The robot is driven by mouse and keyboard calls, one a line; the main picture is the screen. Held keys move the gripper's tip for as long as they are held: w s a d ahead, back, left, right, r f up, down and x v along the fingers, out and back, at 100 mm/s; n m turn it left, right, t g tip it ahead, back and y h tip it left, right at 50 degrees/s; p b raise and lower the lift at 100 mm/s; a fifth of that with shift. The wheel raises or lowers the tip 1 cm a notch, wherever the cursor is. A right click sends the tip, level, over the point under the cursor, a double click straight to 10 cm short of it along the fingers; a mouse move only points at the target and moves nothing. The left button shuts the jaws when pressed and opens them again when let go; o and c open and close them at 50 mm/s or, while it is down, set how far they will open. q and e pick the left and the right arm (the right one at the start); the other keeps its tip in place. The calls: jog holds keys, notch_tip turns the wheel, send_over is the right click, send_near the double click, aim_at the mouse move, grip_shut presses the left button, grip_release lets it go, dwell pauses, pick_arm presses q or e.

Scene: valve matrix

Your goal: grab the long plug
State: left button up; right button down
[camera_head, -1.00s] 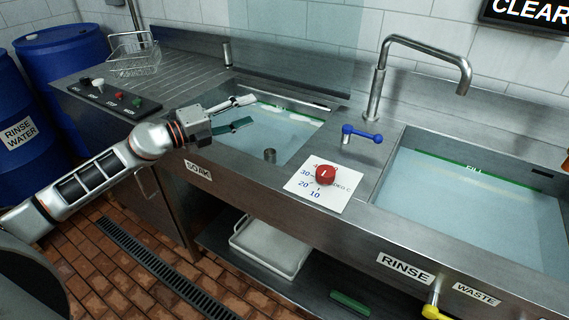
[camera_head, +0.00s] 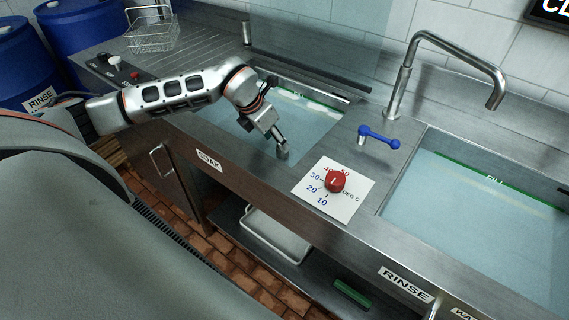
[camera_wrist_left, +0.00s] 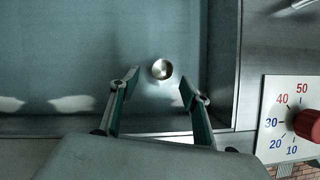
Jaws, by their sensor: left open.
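A round metal post top (camera_wrist_left: 162,69), which looks like the long plug, stands in the soak basin. In the left wrist view it is just beyond and between the two fingertips, with no contact visible. In the head view it (camera_head: 282,154) is at the basin's front right, beside or partly behind the fingers. My left gripper (camera_head: 277,138) reaches down over the soak basin. Its green-padded fingers (camera_wrist_left: 158,86) are spread apart and empty. How far the fingertips are above the post top is hard to tell. My right gripper is not seen.
The red temperature dial (camera_head: 337,182) is on the front ledge right of the soak basin. A blue lever tap (camera_head: 378,137) and a tall faucet (camera_head: 404,75) stand between the basins. The soak basin's rim (camera_wrist_left: 236,80) lies close to the right finger.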

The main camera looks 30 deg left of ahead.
pick_arm(q)
jog(key=shift+d+p+x, duration=0.2)
jog(key=shift+p+x, duration=0.15)
jog(key=shift+x, duration=2.4)
jog(key=shift+w+r, duration=0.1)
jog(key=shift+w, duration=0.1)
grip_shut()
